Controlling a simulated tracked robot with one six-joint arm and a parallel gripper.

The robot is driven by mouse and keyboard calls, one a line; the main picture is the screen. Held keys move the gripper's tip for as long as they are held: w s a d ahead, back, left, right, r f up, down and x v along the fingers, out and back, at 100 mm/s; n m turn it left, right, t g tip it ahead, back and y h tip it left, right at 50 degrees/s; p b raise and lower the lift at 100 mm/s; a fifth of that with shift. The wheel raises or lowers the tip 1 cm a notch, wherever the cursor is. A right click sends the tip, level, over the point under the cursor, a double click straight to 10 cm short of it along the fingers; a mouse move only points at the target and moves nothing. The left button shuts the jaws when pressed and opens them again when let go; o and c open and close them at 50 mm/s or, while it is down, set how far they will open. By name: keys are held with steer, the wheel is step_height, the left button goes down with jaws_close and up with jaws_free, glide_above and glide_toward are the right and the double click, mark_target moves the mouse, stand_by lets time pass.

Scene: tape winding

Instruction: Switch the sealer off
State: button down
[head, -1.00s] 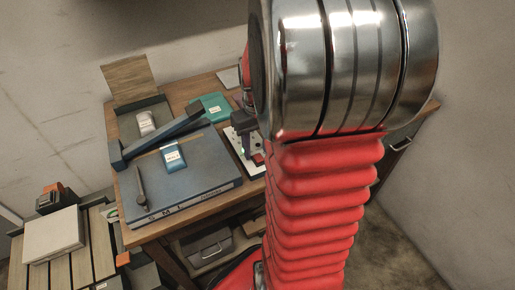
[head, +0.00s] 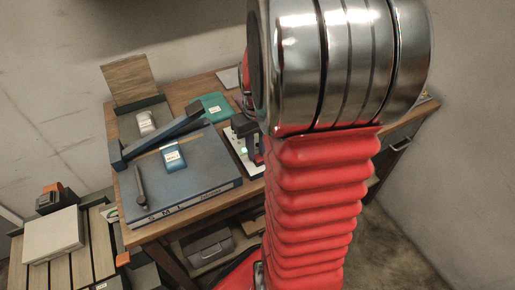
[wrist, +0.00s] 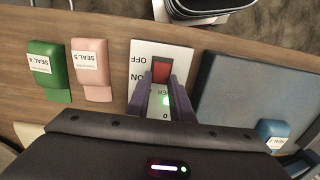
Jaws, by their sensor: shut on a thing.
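The white switch panel (wrist: 178,53) has OFF and ON printed on it, upside down in the wrist view. A red switch (wrist: 161,70) sits between the tips of my gripper (wrist: 160,88), which is shut on it. A green light (wrist: 168,100) glows between the fingers, nearer my wrist. In the head view my gripper (head: 245,129) is over the panel, with the green light (head: 243,150) showing below it. My arm hides part of the panel there, and the fingers cover part of the lettering in the wrist view.
A flat blue-grey case (head: 195,185) with a small blue tagged piece (head: 173,157) lies left of the panel. A teal piece (head: 214,106) lies behind it on the wooden table. Green (wrist: 45,65) and pink (wrist: 91,68) tagged pieces are beside the panel in the wrist view.

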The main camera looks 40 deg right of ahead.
steer(key=shift+s+a+r+t+h, duration=0.1)
steer(key=shift+s+t+h, duration=0.2)
steer(key=shift+t, duration=0.75)
steer(key=shift+s+a+r+t+h, duration=0.1)
steer(key=shift+s+t+h, duration=0.2)
steer(key=shift+t, duration=1.05)
steer(key=c, duration=1.6)
jaws_free()
steer(key=shift+s+f, duration=0.1)
steer(key=shift+o, duration=0.2)
steer(key=shift+v, duration=3.75)
